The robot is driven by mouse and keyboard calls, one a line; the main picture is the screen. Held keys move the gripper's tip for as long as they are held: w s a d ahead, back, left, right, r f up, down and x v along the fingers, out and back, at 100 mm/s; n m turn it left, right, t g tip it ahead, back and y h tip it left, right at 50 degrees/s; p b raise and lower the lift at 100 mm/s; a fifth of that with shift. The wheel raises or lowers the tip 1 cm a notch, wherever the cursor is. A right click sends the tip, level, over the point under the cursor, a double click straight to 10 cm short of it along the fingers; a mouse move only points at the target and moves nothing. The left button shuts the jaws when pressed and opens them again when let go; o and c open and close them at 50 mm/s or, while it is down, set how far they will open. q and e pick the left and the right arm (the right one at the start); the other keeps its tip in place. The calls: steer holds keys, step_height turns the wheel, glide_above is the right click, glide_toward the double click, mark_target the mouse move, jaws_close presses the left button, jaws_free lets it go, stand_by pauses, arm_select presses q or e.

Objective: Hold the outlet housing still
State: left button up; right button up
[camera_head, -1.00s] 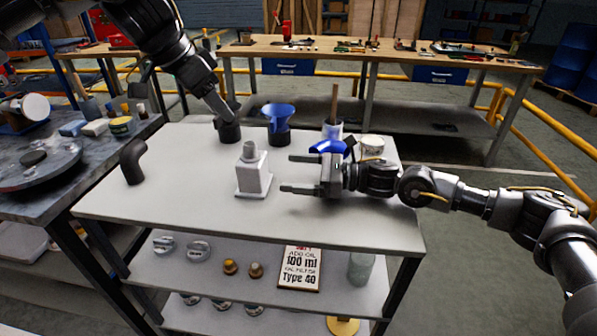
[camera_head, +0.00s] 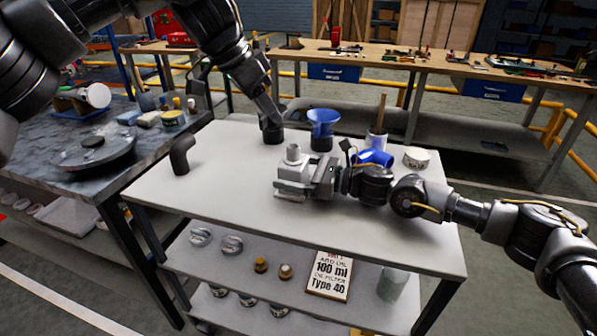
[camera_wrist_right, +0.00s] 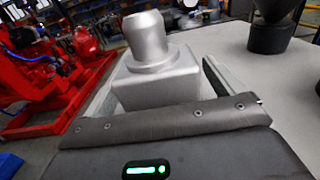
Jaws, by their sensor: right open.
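The outlet housing (camera_head: 292,165), a light grey square block with a round spout on top, stands upright on the white table. In the right wrist view the housing (camera_wrist_right: 158,72) sits between the two fingers of my right gripper (camera_wrist_right: 160,88). The right gripper (camera_head: 291,183) is open around the block, with a visible gap to the finger on the picture's right. In the head view its near finger crosses the front of the block and the far finger is mostly hidden. My left gripper (camera_head: 268,113) is at a dark cylinder (camera_head: 272,133) behind the housing; its fingers are unclear.
A blue funnel (camera_head: 322,122), a blue object (camera_head: 374,158), a container with a stick (camera_head: 376,138) and a white tub (camera_head: 416,157) stand behind my right arm. A black elbow pipe (camera_head: 181,155) stands at the left. The table's front left is clear.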

steer(key=shift+c, duration=1.2)
steer(key=shift+c, duration=0.2)
steer(key=c, duration=1.2)
